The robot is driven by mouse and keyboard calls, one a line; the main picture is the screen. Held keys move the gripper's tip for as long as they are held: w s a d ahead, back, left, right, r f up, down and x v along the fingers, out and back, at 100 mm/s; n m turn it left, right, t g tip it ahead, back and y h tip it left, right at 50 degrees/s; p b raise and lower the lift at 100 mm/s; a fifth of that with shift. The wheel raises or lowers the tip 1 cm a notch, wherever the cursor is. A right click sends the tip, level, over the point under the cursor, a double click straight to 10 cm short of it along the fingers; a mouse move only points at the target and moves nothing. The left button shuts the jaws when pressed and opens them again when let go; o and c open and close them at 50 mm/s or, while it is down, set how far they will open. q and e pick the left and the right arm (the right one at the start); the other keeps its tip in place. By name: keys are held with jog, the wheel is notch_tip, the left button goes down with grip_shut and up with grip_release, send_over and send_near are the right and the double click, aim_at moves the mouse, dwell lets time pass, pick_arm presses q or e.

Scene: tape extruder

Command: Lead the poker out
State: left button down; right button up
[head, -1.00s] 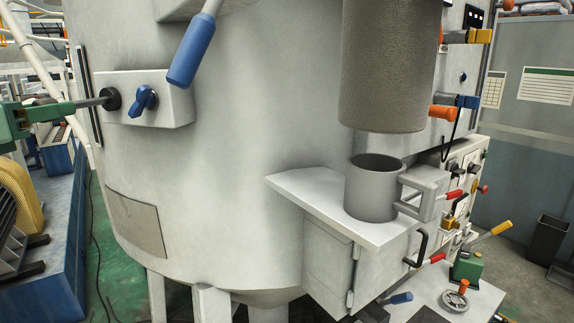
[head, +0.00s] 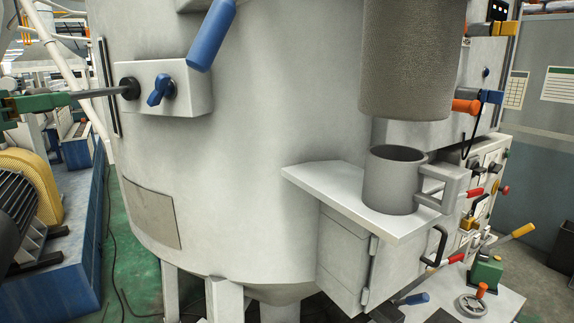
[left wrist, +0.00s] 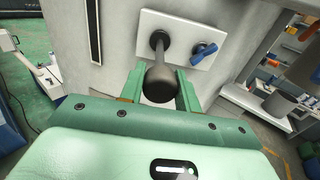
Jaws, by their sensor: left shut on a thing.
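The poker (head: 95,93) is a grey rod running level from the round black port (head: 130,88) on a pale box on the vessel's side. Its far end is hidden inside the port. My left gripper (head: 70,99), green, is shut on the poker's outer end at the left of the head view. In the left wrist view the poker's dark rounded knob (left wrist: 160,86) sits between the two green fingers, and its shaft leads to the port (left wrist: 160,40). My right gripper is not in view.
A blue knob (head: 160,90) sits just right of the port. A blue-gripped lever (head: 211,35) hangs above. A grey mug (head: 392,180) stands on a shelf (head: 325,188) at right, under a grey cylinder (head: 405,60). A yellow motor (head: 35,185) stands at lower left.

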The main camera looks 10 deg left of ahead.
pick_arm(q)
jog(key=shift+b+v, duration=0.4)
jog(key=shift+v, duration=1.15)
jog(key=c, duration=1)
grip_release()
jog(key=shift+o, duration=0.4)
jog(key=shift+s, duration=0.1)
